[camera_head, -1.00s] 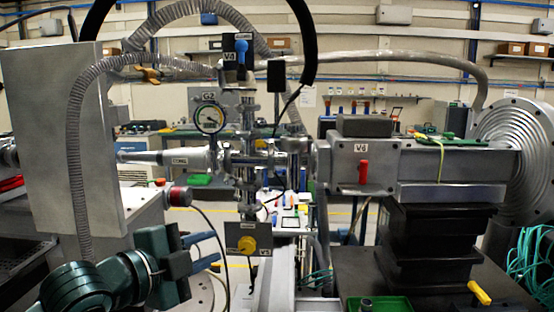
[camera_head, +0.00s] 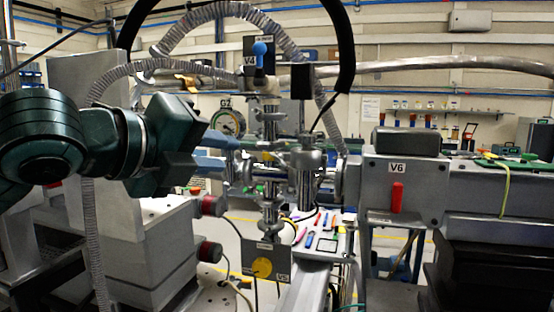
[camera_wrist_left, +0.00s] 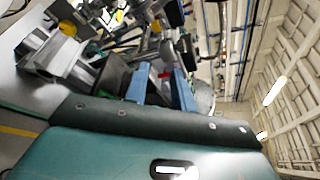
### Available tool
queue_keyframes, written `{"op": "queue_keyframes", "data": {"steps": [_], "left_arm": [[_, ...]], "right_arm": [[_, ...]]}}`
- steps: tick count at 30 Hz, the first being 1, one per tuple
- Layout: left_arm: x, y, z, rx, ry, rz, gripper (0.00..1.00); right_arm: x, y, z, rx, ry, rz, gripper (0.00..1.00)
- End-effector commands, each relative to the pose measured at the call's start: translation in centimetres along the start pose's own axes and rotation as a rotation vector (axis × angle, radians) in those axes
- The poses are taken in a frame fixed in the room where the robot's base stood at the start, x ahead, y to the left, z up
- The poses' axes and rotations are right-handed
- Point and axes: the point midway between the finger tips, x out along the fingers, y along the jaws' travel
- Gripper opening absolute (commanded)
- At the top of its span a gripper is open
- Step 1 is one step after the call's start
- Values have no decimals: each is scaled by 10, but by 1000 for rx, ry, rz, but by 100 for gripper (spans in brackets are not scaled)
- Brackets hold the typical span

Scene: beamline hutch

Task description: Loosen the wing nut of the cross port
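The metal cross port (camera_head: 270,205) stands in the middle of the head view, with clamped flanges above and below. I cannot make out its wing nut; it is too small or hidden behind my left gripper. My left gripper (camera_head: 222,152) comes in from the left at the height of the cross, with its blue fingers apart. The fingertips are just left of the cross; I cannot tell whether they touch anything. In the left wrist view the open fingers (camera_wrist_left: 160,88) show metal fittings and a small red part beyond them. My right gripper is not in view.
Valve V4 (camera_head: 259,54) with a blue knob is above the cross, and a plate with a yellow knob (camera_head: 262,267) is below. A gauge (camera_head: 226,124) sits behind my fingers. Valve box V6 (camera_head: 397,190) stands right. Flexible hoses (camera_head: 205,15) arch overhead.

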Motion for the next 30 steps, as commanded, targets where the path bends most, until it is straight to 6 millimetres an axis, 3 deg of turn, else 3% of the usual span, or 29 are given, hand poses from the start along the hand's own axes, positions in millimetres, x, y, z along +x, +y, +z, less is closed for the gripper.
{"op": "queue_keyframes", "data": {"steps": [5,18,24,30], "left_arm": [[24,0,-1,-3,5,2,25],[110,-1,-1,-4,4,1,25],[127,0,-1,-3,2,0,25],[130,0,-1,-2,1,-1,25]], "right_arm": [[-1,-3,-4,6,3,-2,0],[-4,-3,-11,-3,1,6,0],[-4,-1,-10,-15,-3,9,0],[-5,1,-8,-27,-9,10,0]]}}
